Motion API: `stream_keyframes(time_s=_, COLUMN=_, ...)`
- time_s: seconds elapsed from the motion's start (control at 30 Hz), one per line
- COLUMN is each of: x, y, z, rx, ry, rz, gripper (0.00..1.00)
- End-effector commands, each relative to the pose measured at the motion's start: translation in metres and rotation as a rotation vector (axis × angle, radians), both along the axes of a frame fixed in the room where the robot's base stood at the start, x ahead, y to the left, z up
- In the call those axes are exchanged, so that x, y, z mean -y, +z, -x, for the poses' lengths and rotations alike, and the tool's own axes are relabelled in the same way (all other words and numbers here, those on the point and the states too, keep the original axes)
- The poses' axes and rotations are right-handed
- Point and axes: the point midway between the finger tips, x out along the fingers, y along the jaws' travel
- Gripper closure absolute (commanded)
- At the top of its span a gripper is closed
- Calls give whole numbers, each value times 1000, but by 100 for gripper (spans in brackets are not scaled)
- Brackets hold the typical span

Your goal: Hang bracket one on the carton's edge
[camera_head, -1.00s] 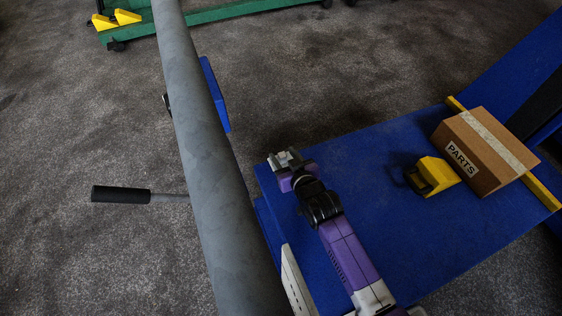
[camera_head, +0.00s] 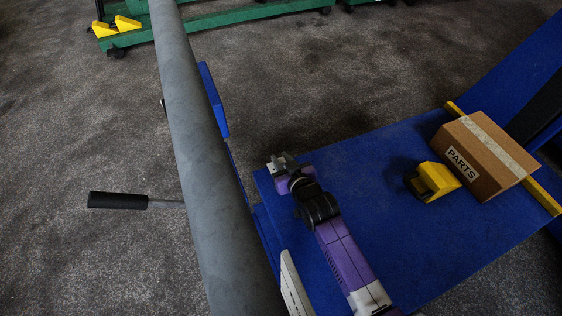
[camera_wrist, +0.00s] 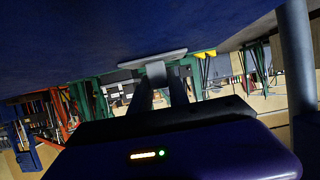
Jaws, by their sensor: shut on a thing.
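The brown carton (camera_head: 497,176), labelled PARTS, sits at the right end of the blue platform. My gripper (camera_head: 280,162) is over the platform's left edge, well to the left of the carton. In the wrist view my gripper (camera_wrist: 163,85) is shut on a light grey flat piece with a short tab, which looks like the bracket (camera_wrist: 150,60). The plate lies crosswise beyond the fingertips. In the head view the bracket is small and hard to separate from the fingertips. It is apart from the carton.
A yellow block (camera_head: 437,179) stands just left of the carton. A yellow strip (camera_head: 542,196) runs along the platform (camera_head: 390,240) beside the carton. A thick grey bar (camera_head: 196,130) crosses on the left, with a black-gripped handle (camera_head: 118,200). The platform's middle is clear.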

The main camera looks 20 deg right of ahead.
Motion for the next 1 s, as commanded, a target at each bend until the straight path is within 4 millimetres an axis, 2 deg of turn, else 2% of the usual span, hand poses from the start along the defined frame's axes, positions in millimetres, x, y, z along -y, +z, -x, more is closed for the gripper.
stream_keyframes(time_s=0.17, x=0, y=11, z=0, rx=1, ry=0, rz=0, gripper=100)
stream_keyframes(time_s=0.37, x=0, y=41, z=0, rx=2, ry=0, rz=0, gripper=100)
stream_keyframes(time_s=0.57, x=0, y=84, z=0, rx=4, ry=0, rz=0, gripper=100)
stream_keyframes(time_s=0.8, x=0, y=145, z=0, rx=4, ry=0, rz=0, gripper=100)
stream_keyframes(time_s=1.0, x=0, y=181, z=0, rx=3, ry=-1, rz=0, gripper=100)
